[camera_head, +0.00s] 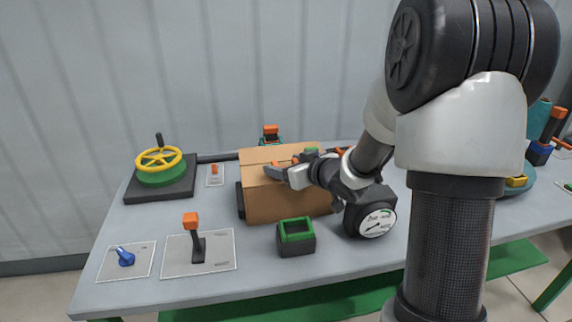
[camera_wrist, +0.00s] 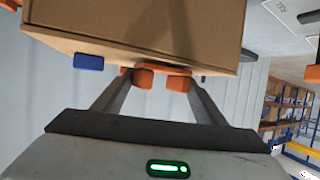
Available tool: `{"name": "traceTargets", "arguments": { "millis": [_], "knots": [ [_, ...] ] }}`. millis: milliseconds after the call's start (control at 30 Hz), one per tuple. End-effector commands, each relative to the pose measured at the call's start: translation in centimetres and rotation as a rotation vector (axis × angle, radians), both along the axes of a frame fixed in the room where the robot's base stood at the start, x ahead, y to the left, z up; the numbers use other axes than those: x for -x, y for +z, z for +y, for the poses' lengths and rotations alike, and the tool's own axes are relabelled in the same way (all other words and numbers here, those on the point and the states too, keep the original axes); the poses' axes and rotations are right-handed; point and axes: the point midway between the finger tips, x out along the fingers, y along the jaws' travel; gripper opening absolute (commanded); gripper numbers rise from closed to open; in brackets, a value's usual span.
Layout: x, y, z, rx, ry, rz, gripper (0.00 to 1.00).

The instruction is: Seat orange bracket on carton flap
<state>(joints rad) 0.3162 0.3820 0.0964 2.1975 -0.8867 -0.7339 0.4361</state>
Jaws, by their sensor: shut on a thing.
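The brown carton (camera_head: 290,205) stands on the table in the head view, its top flap (camera_head: 255,157) facing up. My gripper (camera_head: 270,172) reaches in from the right over the carton top. In the wrist view the carton (camera_wrist: 150,28) fills the upper part, close past the fingertips. My gripper (camera_wrist: 160,79) is shut on the orange bracket (camera_wrist: 143,79), which shows as two orange pieces between the fingertips at the carton's edge. A small part of orange shows by the fingers in the head view. Whether the bracket touches the flap cannot be told.
A blue block (camera_wrist: 89,62) is at the carton's edge. A green-rimmed black box (camera_head: 296,238) and a gauge (camera_head: 374,220) stand before the carton. An orange-topped lever (camera_head: 193,235), a blue knob (camera_head: 125,257) and a yellow handwheel (camera_head: 160,161) are at the left. My arm hides the table's right part.

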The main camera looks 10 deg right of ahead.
Motion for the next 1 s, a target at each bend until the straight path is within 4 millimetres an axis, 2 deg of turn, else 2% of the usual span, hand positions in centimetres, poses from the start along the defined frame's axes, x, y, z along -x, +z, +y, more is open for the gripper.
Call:
{"name": "traceTargets", "arguments": {
  "millis": [733,767,800,867,1000],
  "knots": [
    [-0.01,-0.27,0.00,0.000,0.000,0.000,0.43],
    [-0.01,-0.27,0.00,0.000,0.000,0.000,0.69],
    [-0.01,-0.27,0.00,0.000,0.000,0.000,0.75],
    [-0.01,-0.27,0.00,-0.001,0.000,0.000,0.85],
    [-0.01,-0.27,0.00,-0.001,0.000,0.000,0.87]
  ]
}}
